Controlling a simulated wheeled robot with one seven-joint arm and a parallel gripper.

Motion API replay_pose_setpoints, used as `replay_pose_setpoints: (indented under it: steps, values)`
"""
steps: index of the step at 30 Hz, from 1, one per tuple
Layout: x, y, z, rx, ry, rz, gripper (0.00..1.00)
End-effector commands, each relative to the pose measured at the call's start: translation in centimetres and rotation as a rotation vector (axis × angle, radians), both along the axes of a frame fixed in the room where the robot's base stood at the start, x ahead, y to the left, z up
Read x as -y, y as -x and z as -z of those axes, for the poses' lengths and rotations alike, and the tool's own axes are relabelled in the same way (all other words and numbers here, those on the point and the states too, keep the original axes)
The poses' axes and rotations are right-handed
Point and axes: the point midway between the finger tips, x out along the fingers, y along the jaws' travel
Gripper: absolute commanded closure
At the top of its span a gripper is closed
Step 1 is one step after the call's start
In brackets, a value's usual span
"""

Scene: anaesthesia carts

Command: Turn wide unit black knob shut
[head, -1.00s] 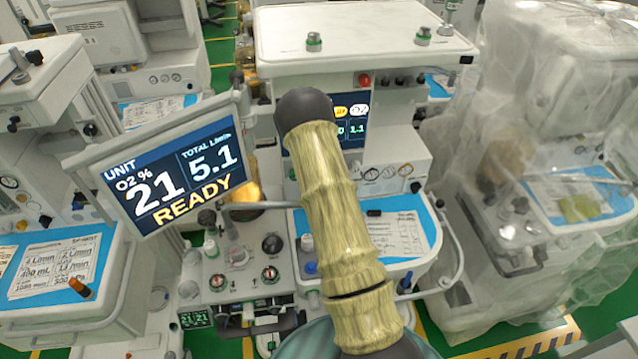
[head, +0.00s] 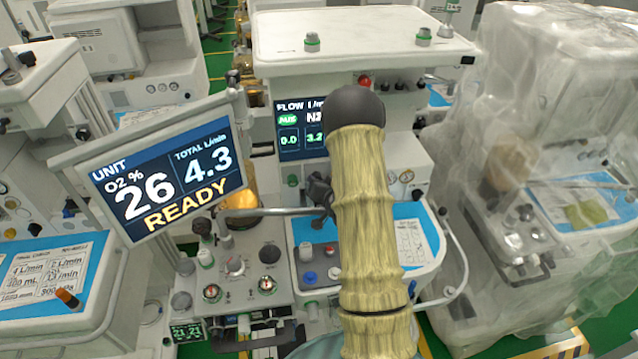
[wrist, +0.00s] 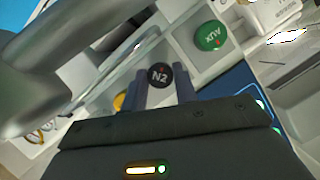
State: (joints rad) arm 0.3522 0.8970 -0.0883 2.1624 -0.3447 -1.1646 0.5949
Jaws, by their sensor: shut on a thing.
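The black knob marked N2 (wrist: 160,73) shows end-on in the wrist view, on the pale front of the wide unit (head: 360,40). My gripper (wrist: 161,84) has one grey finger on each side of this knob and is shut on it. In the head view my arm hides the knob. The unit's flow display (head: 303,143) shows 0.0 under the air label and about 3.2 beside it, partly covered by my arm. The tilted screen (head: 165,180) reads O2 26 %, total 4.3 and READY.
A green knob (wrist: 211,36) sits right of the black one, and a yellow knob (wrist: 119,101) shows partly at the left. A grey rail (head: 265,212) crosses in front of the unit. A plastic-draped cart (head: 510,180) stands close at the right.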

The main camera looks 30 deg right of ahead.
Motion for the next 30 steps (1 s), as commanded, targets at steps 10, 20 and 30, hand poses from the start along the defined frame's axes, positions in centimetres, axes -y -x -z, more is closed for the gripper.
replay_pose_setpoints:
  steps: [10,20,30]
  values:
    - [0.0,0.0,0.1,-0.002,0.001,0.001,0.49]
    - [-0.1,1.1,-0.3,-0.003,0.001,0.001,0.49]
    - [-0.5,6.4,-2.2,-0.003,0.000,0.003,0.49]
